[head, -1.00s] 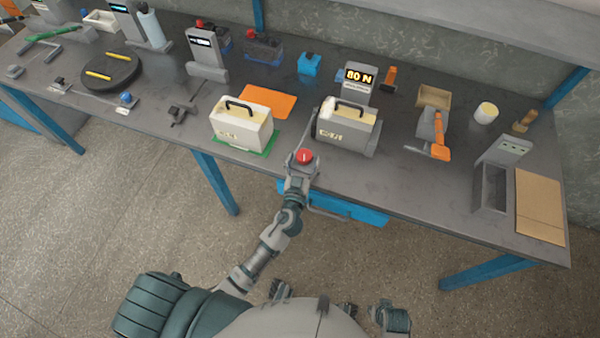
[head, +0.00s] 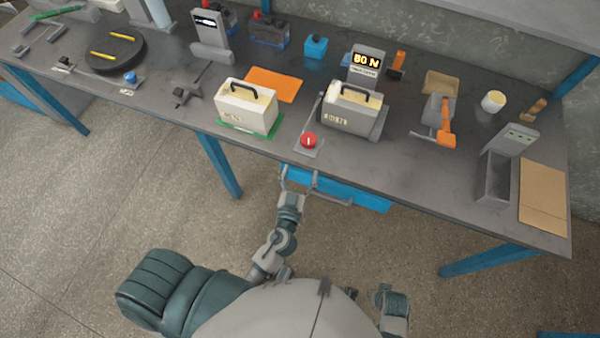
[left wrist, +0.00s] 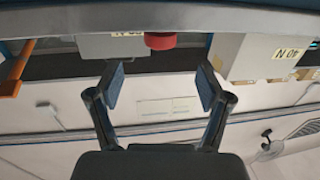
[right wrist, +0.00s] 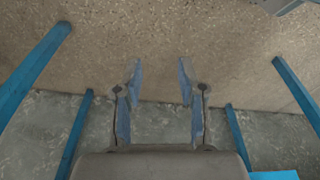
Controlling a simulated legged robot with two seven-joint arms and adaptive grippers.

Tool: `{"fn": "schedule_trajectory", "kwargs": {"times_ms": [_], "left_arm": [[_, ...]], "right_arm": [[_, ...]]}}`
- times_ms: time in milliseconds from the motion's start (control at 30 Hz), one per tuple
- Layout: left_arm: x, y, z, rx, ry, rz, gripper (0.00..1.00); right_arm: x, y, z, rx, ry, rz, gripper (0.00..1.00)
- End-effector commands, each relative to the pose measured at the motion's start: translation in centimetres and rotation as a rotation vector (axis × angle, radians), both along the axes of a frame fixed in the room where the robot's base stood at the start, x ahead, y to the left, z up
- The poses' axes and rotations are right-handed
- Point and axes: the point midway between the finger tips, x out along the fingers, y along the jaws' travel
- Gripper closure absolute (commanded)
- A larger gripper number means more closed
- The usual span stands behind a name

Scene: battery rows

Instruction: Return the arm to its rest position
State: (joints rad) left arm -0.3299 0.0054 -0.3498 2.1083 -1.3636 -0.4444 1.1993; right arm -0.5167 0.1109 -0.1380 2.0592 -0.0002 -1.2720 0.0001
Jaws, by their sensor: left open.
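My left gripper (head: 298,181) is open and empty, in front of the table's front edge near the blue drawer (head: 345,192). In the left wrist view its two fingers (left wrist: 159,86) stand wide apart with nothing between them. The red button (head: 309,140) sits on its plate on the table, apart from the gripper; it also shows at the top of the left wrist view (left wrist: 160,41). My right gripper shows in the right wrist view (right wrist: 160,75), its fingers apart and empty over the floor.
The table (head: 400,190) holds a white handled box (head: 245,112) on a green mat, a grey handled box (head: 348,113), a display reading 80 N (head: 366,65), an orange mat (head: 274,84) and a brown pad (head: 543,192). Blue table legs (head: 218,165) stand below. The floor in front is clear.

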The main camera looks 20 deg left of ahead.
Motion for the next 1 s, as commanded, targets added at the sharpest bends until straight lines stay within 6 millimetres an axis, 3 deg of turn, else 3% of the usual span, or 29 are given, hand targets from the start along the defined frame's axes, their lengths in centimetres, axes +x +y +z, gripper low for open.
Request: {"fn": "schedule_trajectory", "kwargs": {"times_ms": [567,667,767,867,1000], "left_arm": [[0.0,0.0,0.0,0.001,0.001,0.000,0.22],[0.0,0.2,-1.2,0.008,0.036,0.004,0.22],[-0.5,1.0,-5.2,0.031,0.157,0.017,0.22],[-2.2,2.4,-11.9,0.068,0.367,0.028,0.22],[-7.4,4.5,-22.2,0.117,0.723,0.005,0.22]], "right_arm": [[0.0,0.0,0.0,0.001,0.000,-0.001,0.60],[0.1,0.0,0.2,0.001,-0.005,-0.001,0.60],[-0.1,0.0,-1.3,-0.002,0.008,0.003,0.60],[-0.4,0.0,-3.0,-0.002,0.013,0.004,0.60],[-1.2,-0.1,-5.7,-0.003,0.022,0.007,0.60]]}}
